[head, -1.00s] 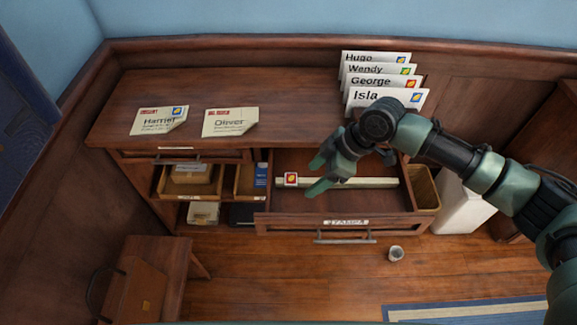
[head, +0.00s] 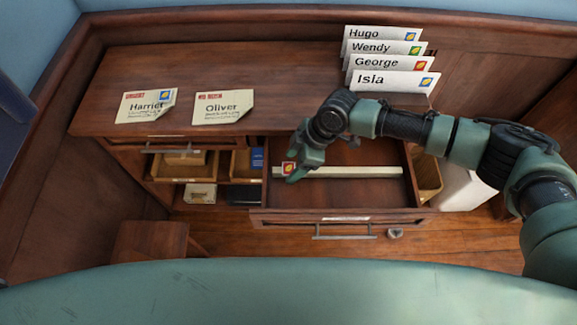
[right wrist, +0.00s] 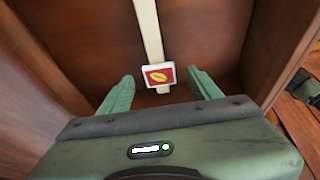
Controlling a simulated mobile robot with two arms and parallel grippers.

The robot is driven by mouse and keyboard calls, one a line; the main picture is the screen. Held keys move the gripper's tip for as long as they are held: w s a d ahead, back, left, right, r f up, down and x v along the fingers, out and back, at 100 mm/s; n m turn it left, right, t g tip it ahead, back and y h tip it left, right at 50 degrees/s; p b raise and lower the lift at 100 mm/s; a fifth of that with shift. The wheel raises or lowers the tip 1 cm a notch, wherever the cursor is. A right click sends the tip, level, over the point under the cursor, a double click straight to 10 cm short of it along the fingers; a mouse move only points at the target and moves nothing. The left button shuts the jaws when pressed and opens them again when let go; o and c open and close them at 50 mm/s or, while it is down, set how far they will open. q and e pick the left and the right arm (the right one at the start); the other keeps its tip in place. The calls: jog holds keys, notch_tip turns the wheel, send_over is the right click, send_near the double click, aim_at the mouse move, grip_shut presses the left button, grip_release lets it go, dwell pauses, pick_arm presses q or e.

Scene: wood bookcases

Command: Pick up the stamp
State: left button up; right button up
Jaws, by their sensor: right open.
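The stamp (head: 288,168) is a small white-edged square with a red field and a yellow mark. It stands at the left end of a pale strip (head: 350,172) inside the open drawer (head: 340,196). My right gripper (head: 293,164) is at the stamp. My left gripper is not in view.
Two envelopes, Harriet (head: 146,106) and Oliver (head: 222,107), lie on the desk top (head: 270,75). Several named envelopes (head: 395,82) stand in a row at the back right. Drawer walls surround my right gripper.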

aim_at(292, 168)
jog(key=shift+f, duration=0.15)
grip_shut()
pick_arm(q)
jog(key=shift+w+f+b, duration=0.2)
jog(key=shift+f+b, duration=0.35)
jog(key=shift+b, duration=0.05)
pick_arm(e)
notch_tip(292, 168, up, 20)
